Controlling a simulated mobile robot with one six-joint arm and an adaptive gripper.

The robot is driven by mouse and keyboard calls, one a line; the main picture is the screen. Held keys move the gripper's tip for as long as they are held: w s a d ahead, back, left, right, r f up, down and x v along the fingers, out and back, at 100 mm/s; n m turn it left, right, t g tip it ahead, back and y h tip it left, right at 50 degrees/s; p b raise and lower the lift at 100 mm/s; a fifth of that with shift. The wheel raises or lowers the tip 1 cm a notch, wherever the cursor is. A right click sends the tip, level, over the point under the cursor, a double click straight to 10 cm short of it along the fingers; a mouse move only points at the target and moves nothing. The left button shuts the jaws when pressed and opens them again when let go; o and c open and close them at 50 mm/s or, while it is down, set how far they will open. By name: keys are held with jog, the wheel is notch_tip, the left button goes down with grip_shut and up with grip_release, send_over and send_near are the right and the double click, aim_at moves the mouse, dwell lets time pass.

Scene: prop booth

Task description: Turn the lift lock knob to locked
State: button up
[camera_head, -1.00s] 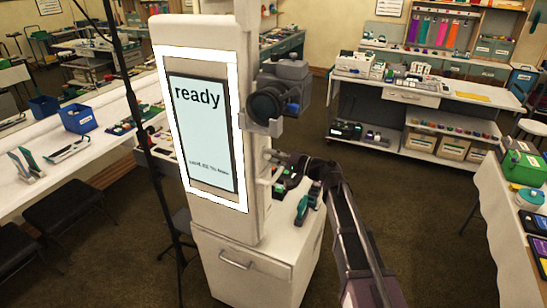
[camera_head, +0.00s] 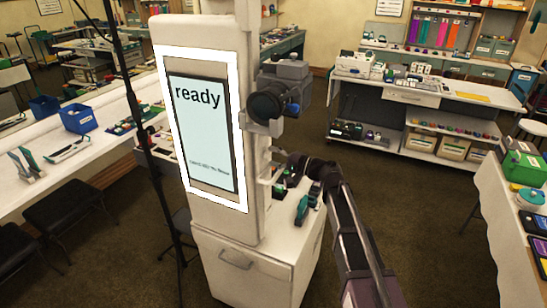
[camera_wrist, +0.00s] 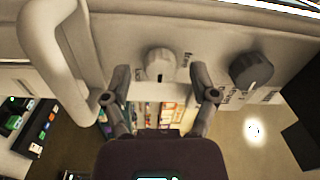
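Small labels stand beside both knobs but are too small to read, so I cannot tell for sure which is the lift lock. My gripper (camera_wrist: 162,84) is open and empty, its two fingers spread on either side of the pale knob and apart from it. In the head view my arm reaches to the side of the booth column (camera_head: 256,190), where the knobs are hidden.
A thick cream handle (camera_wrist: 52,50) curves out of the panel close left of my gripper. The column carries a "ready" screen (camera_head: 203,130) and a black camera (camera_head: 272,100). A small shelf with green and dark items (camera_head: 302,209) lies below my arm.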

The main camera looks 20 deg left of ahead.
jog(key=shift+n, duration=0.3)
dwell(0.4)
jog(key=n, duration=0.8)
jog(key=shift+n, duration=0.4)
jog(key=n, duration=0.4)
jog(key=shift+n, duration=0.3)
jog(key=n, duration=0.4)
jog(key=shift+n+p, duration=0.3)
jog(key=shift+p, duration=0.05)
jog(key=d, duration=1.4)
jog(key=s+d+f+m+h+b, duration=0.1)
jog(key=s+d+f+m+h, duration=0.3)
jog(key=d+f, duration=0.3)
jog(key=s+d+f+m+h+b, duration=0.1)
jog(key=s+d+f+m+h, duration=0.3)
jog(key=f, duration=0.4)
jog(key=shift+s+d+f+m+g+h, duration=0.35)
jog(key=shift+d+m+h, duration=0.65)
jog(key=shift+d, duration=0.4)
